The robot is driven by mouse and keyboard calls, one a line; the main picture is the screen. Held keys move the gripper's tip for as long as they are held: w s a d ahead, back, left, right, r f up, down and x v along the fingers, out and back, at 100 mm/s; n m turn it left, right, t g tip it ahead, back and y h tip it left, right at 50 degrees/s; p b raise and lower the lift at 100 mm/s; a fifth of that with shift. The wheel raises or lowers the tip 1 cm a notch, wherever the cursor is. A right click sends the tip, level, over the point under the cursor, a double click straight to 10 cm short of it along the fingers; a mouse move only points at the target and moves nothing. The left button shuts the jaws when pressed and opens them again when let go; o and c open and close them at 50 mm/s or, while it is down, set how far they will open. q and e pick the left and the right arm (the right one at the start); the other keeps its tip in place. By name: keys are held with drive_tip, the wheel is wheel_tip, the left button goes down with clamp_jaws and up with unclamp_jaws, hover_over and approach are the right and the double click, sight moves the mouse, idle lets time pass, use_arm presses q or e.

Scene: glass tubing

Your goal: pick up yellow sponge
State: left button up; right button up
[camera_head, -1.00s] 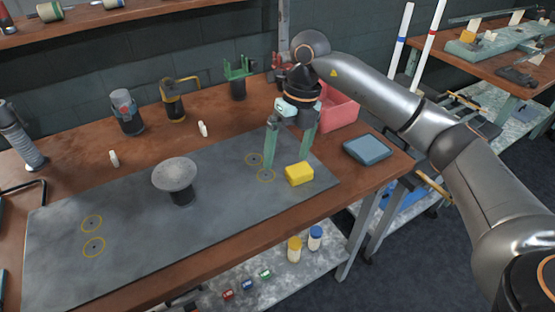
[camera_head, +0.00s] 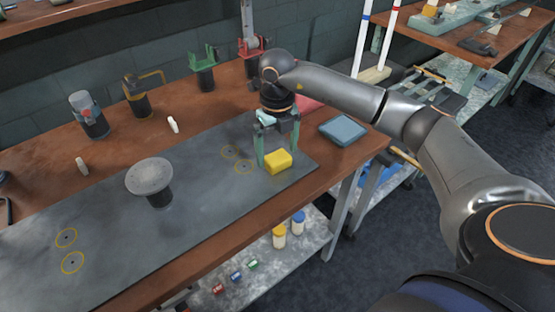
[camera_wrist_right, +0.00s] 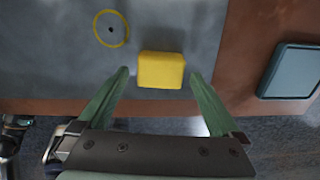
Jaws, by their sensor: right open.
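The yellow sponge (camera_head: 278,161) lies on the grey mat (camera_head: 205,205) near its right end. My right gripper (camera_head: 277,158) is open, pointing down, with its green fingers close around the sponge's place in the head view. In the right wrist view the sponge (camera_wrist_right: 161,70) shows between and just beyond the fingertips of the right gripper (camera_wrist_right: 159,74), with a gap on each side. Nothing is held. My left gripper is not in view.
A blue-grey tray (camera_head: 343,131) lies right of the mat. A round-topped grey stand (camera_head: 149,177) is on the mat's middle. Several tool holders line the back of the table. A red bin (camera_head: 308,106) is partly hidden behind my arm.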

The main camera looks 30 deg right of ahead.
drive_tip(key=shift+f, duration=1.35)
drive_tip(key=c, duration=1.2)
drive_tip(key=shift+c, duration=0.2)
drive_tip(key=shift+r, duration=0.1)
drive_tip(key=shift+r, duration=0.6)
drive_tip(key=s+a+r+b, duration=0.1)
drive_tip(key=s+r, duration=1)
drive_tip(key=s, duration=0.3)
drive_tip(key=shift+a+r, duration=0.15)
drive_tip(key=shift+r, duration=0.2)
